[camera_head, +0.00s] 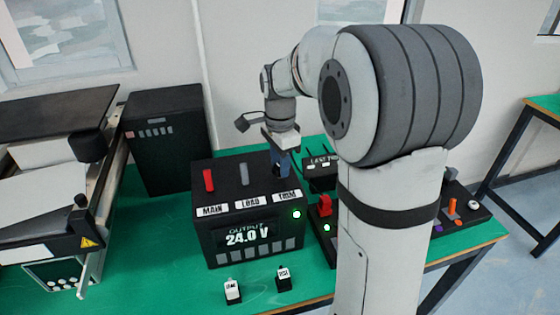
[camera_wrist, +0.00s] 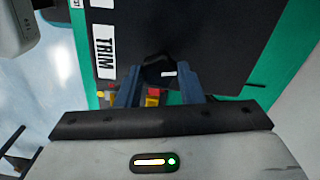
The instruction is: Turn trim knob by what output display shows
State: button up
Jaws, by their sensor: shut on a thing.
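The black power supply box (camera_head: 205,245) stands on the green bench top, with the labels MAIN, LOAD and TRIM on its upper front. Its output display (camera_head: 247,237) reads 24.0 V. The black trim knob (camera_wrist: 153,66), with a white pointer mark, sits beside the TRIM label (camera_wrist: 105,43) in the wrist view. My gripper (camera_head: 281,165) is over the right part of the box, pointing down. In the wrist view its blue fingers (camera_wrist: 159,80) are shut on the knob, one at each side. In the head view the gripper hides the knob.
A red lever (camera_head: 208,180) and a grey lever (camera_head: 244,174) rise from the box top. A green light (camera_head: 296,214) is lit on its front. Two small labelled blocks, one white-topped (camera_head: 232,290), stand in front. A red switch (camera_head: 325,204) is to the right.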

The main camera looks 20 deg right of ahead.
jog(key=o, duration=1)
notch_tip(320, 180, up, 8)
jog(key=shift+f, duration=0.1)
